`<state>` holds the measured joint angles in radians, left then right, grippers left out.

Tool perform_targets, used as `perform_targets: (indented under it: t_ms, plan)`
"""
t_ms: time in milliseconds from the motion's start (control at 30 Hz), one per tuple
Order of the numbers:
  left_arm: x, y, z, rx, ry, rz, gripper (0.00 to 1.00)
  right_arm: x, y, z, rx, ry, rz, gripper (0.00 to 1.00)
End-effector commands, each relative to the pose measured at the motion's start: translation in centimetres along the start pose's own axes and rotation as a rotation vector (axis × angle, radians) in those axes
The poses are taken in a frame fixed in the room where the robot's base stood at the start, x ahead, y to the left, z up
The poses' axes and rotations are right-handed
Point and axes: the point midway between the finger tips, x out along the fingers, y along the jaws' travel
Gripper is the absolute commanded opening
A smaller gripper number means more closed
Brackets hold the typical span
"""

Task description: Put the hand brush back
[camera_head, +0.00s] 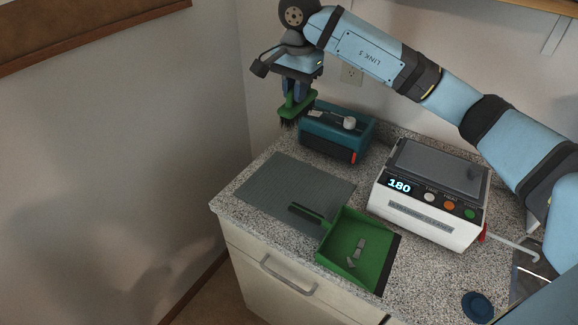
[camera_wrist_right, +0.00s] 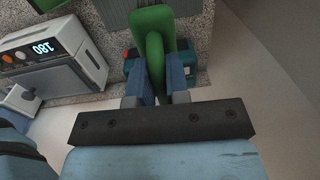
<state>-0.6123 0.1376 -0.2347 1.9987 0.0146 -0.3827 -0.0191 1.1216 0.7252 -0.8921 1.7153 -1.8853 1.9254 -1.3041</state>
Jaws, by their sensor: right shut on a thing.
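The hand brush (camera_head: 297,104) has a green body and dark bristles pointing down. My right gripper (camera_head: 295,88) is shut on it and holds it in the air near the back wall, just left of the teal box. In the right wrist view the brush's green handle (camera_wrist_right: 155,55) lies between the two blue-grey fingers of the gripper (camera_wrist_right: 158,90). The green dustpan (camera_head: 340,262) lies at the counter's front edge with a few small grey pieces in it. My left gripper is in neither view.
A grey ribbed mat (camera_head: 270,187) lies bare at the counter's left. The teal box (camera_head: 325,142) stands behind it with small items on top. A dark blue round thing (camera_head: 478,306) lies at front right.

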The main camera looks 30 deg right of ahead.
Motion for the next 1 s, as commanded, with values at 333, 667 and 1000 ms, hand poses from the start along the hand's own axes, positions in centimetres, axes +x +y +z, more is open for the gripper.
perform_targets:
  t_ms: [333, 667, 1000]
  plan:
    - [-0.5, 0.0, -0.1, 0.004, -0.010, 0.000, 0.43, 7.8, 0.4, 0.1, 0.003, -0.004, 0.007, 0.00]
    - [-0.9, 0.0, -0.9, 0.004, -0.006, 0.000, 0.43, 14.7, 0.7, 0.1, 0.002, -0.001, 0.001, 0.00]
    - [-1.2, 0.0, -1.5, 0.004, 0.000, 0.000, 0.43, 18.0, 0.8, 0.2, 0.002, -0.003, 0.004, 0.00]
